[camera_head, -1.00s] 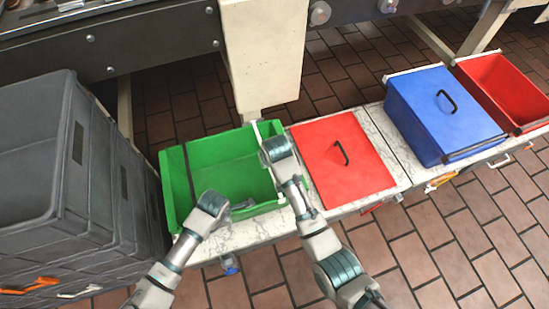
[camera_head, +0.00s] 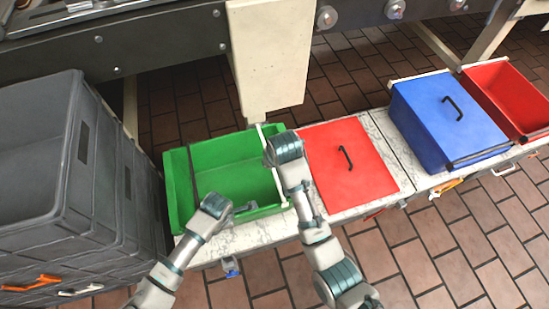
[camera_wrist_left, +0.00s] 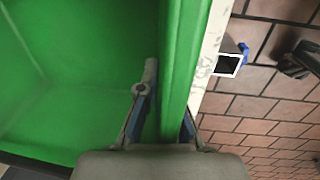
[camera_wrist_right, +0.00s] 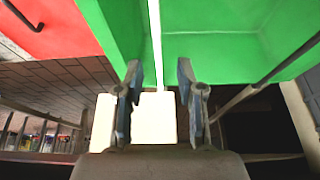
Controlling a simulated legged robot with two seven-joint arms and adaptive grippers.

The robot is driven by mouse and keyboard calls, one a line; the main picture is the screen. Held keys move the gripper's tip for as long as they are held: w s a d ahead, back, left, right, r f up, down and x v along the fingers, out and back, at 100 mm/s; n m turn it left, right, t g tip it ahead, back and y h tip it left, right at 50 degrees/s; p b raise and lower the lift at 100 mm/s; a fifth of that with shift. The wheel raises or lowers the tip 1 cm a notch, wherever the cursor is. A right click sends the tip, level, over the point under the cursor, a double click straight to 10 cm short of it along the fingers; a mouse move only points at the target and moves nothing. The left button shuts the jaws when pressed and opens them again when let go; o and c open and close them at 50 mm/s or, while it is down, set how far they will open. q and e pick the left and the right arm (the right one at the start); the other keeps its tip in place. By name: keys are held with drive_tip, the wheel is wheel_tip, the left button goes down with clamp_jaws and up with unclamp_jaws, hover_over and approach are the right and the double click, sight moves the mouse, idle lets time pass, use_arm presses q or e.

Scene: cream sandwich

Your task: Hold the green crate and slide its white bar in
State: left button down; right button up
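The green crate (camera_head: 238,165) sits open and empty on the pale marbled ledge. Its white bar (camera_head: 261,131) runs along the right rim, partly hidden by my right gripper. My left gripper (camera_head: 243,208) is at the front rim. In the left wrist view its fingers (camera_wrist_left: 170,105) straddle the crate wall (camera_wrist_left: 182,50) and appear shut on it, one finger inside and the other partly hidden behind the rim. My right gripper (camera_head: 269,156) is above the right rim. In the right wrist view its fingers (camera_wrist_right: 158,72) are open, with the white bar (camera_wrist_right: 155,30) between them and gaps on both sides.
A red lidded box (camera_head: 345,165) stands close to the crate's right. A blue lidded box (camera_head: 440,115) and an open red crate (camera_head: 505,95) are farther right. Stacked grey crates (camera_head: 100,190) stand close on the left. A cream post (camera_head: 268,55) is behind the green crate.

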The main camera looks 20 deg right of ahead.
use_arm(q)
drive_tip(key=shift+d, duration=0.1)
use_arm(e)
drive_tip(key=v, duration=0.4)
drive_tip(key=shift+s, duration=0.1)
use_arm(q)
drive_tip(key=c, duration=1.2)
unclamp_jaws()
drive_tip(key=shift+o, duration=0.2)
use_arm(e)
drive_tip(key=shift+r, duration=0.2)
use_arm(q)
wheel_tip(320, 180, up, 9)
drive_tip(key=s+p, duration=0.1)
drive_tip(key=p, duration=0.4)
drive_tip(key=shift+p, duration=0.3)
use_arm(e)
wheel_tip(320, 180, up, 14)
drive_tip(key=t, duration=0.1)
drive_tip(key=shift+f+t, duration=0.15)
drive_tip(key=shift+t, duration=0.15)
use_arm(q)
drive_tip(key=shift+o, duration=0.2)
drive_tip(key=shift+f, duration=0.1)
use_arm(e)
drive_tip(key=shift+f, duration=0.1)
